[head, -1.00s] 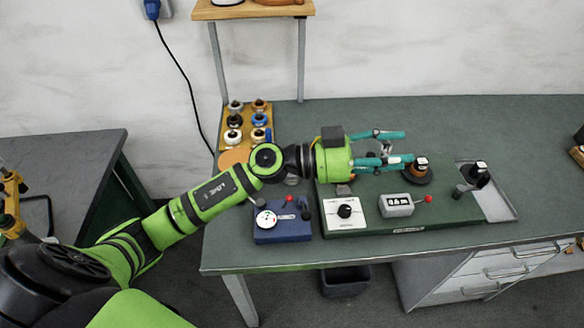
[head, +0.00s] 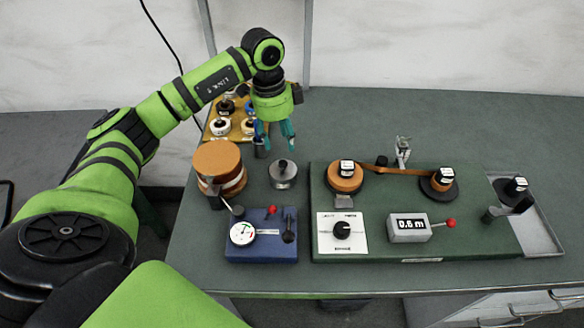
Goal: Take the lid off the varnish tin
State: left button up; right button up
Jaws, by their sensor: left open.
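A small round grey metal tin (head: 283,178) with a knob on its top stands on the green table, between the copper-coloured roll and the green board. It looks like the varnish tin, with the lid seated on it; I read no label. My left gripper (head: 276,146) points down behind and slightly above the tin in the picture. Its teal fingers are apart, with nothing seen between them. It appears clear of the tin, though the exact gap is hard to tell. My right gripper is out of view.
A copper roll (head: 217,160) stands left of the tin. A blue gauge box (head: 261,240) is in front. The green board (head: 380,250) carries two spools joined by copper tape, a dial and a counter. A wooden rack (head: 236,128) of small spools is behind.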

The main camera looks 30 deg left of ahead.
aim_at(283, 163)
pick_arm(q)
jog(key=shift+s+d+f+p, duration=0.1)
jog(key=shift+s+f+p, duration=0.15)
jog(key=shift+f+p, duration=0.25)
jog(key=shift+s+d+f+p, duration=0.1)
jog(key=shift+s+f+p, duration=0.15)
jog(key=shift+f+p, duration=0.25)
jog(key=f, duration=0.1)
jog(key=f+p, duration=0.1)
jog(key=shift+s+d+f, duration=0.1)
jog(key=shift+d+f, duration=0.1)
jog(key=shift+f, duration=0.1)
jog(key=shift+d+f+p, duration=0.1)
jog(key=shift+f+p, duration=0.2)
jog(key=shift+f, duration=0.85)
grip_shut()
jog(key=shift+r, duration=0.1)
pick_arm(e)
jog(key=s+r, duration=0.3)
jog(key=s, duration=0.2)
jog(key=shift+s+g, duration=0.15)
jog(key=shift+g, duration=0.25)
